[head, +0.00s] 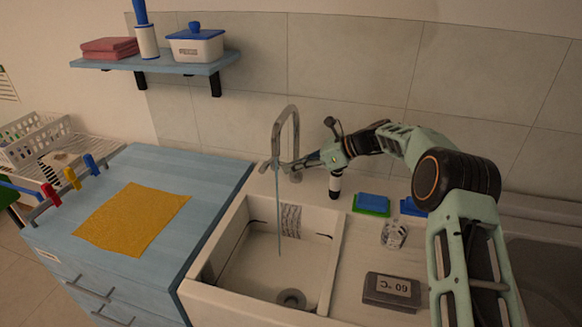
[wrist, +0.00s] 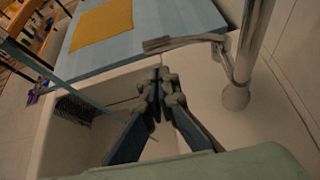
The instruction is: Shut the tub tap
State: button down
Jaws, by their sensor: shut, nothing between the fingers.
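The silver tub tap (head: 294,120) has a tall curved spout and stands behind the white tub (head: 222,243). A thin blue water stream (head: 278,210) runs from the spout down into the tub. My gripper (head: 303,162) is shut and empty, close to the tap's lower part. In the wrist view the shut fingertips (wrist: 157,76) are over the tub. The tap's lever (wrist: 187,42) sticks out leftward from the tap column (wrist: 247,50), a little beyond my fingertips. I cannot tell whether the fingers touch the lever. The water stream also shows in the wrist view (wrist: 52,76).
A blue counter (head: 195,178) with a yellow cloth (head: 133,217) is left of the tub. A tiled wall is behind.

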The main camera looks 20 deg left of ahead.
aim_at(266, 163)
jog(key=x, duration=0.7)
jog(key=shift+f+p, duration=0.1)
jog(key=shift+p, duration=0.25)
jog(key=r+p, duration=0.1)
jog(key=w+r, duration=0.1)
jog(key=r, duration=0.1)
jog(key=shift+a+r+p, duration=0.1)
jog(key=shift+r+p, duration=0.2)
jog(key=shift+p, duration=0.05)
jog(key=shift+w+r, duration=0.25)
jog(key=shift+r, duration=0.15)
jog(key=v, duration=1.1)
jog(key=shift+d, duration=0.45)
jog(key=shift+f, duration=0.2)
